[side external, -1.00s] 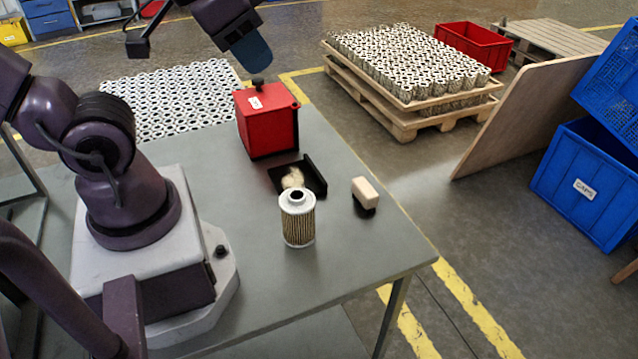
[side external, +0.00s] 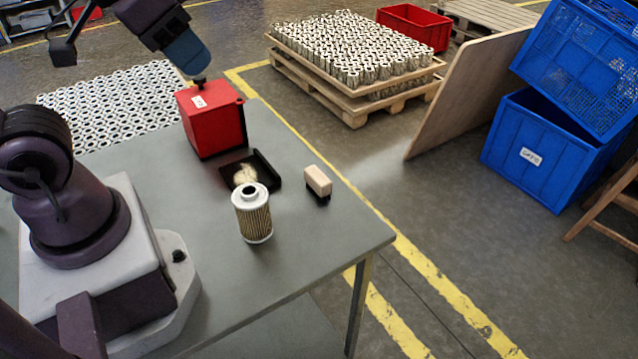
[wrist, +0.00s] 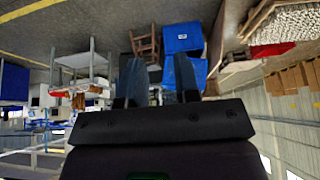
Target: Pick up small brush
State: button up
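The small brush (side external: 318,181), a pale wooden block with dark bristles facing down, stands on the grey table near its right edge in the side view. My gripper (side external: 190,56) is up and to the left of it, above and behind the red box, well apart from the brush. In the wrist view my gripper (wrist: 159,80) shows two blue fingers with a wide empty gap between them. The brush cannot be made out in the wrist view.
A filter cartridge (side external: 252,214) stands on the table (side external: 300,262) left of the brush. A black tray (side external: 266,184) with a pale tuft lies behind it. A red box (side external: 211,122) with a dark knob stands farther back. The table's front right is clear.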

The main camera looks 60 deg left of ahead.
jog(key=o, duration=0.5)
jog(key=m+g, duration=0.6)
jog(key=m, duration=1.2)
send_near(318, 175)
jog(key=f, duration=0.5)
jog(key=shift+s+d+f, duration=0.2)
jog(key=shift+f, duration=0.05)
jog(key=shift+a+f, duration=0.15)
jog(key=shift+f, duration=1.3)
jog(key=shift+a+f, duration=0.1)
jog(key=shift+f, duration=1.35)
